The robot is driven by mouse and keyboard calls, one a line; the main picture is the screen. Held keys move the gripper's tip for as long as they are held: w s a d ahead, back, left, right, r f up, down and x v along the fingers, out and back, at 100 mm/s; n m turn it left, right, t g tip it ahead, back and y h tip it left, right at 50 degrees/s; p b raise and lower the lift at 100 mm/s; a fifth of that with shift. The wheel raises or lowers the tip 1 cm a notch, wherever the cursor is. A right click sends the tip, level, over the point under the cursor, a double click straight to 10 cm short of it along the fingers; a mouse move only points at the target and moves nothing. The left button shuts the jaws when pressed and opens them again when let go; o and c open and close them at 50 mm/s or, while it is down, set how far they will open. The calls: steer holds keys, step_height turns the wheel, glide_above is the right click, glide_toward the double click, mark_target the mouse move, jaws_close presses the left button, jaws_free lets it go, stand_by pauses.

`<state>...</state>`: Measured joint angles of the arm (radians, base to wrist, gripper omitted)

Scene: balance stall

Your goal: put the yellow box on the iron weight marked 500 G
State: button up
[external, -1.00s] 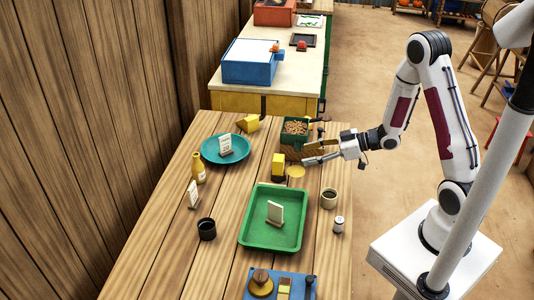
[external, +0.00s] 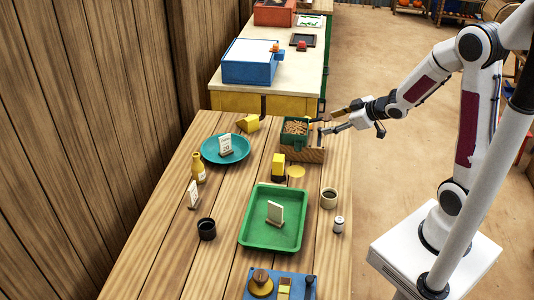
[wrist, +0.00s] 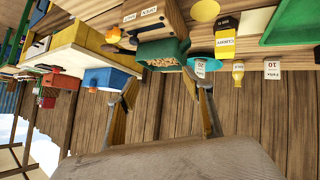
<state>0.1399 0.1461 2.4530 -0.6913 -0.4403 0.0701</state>
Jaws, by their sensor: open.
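The yellow box (external: 278,161) stands upright on a small dark iron weight (external: 278,178), near the middle of the table. The wrist view, which is upside down, shows the yellow box (wrist: 225,46) resting against the dark weight (wrist: 227,21). The weight bears a pale marking that looks like 500 G. My gripper (external: 330,121) is open and empty, apart from the box, beyond it and to the right, near the green bin. Its two spread fingers (wrist: 165,90) also show in the wrist view with nothing between them.
Another yellow object (external: 248,123) lies behind the plate.

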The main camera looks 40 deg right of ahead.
steer(key=s+d+r+m+h, duration=0.2)
steer(key=s+d+r+h, duration=0.15)
steer(key=s+r, duration=0.2)
steer(key=s+a+r+m+g, duration=0.1)
steer(key=s+r+m+g, duration=0.1)
steer(key=s, duration=0.9)
steer(key=s+a+r+m+g+y, duration=0.1)
steer(key=s+a+r+m+g, duration=0.1)
steer(key=s, duration=0.9)
steer(key=shift+s+a+r+g, duration=0.15)
steer(key=shift+s+r+g, duration=0.25)
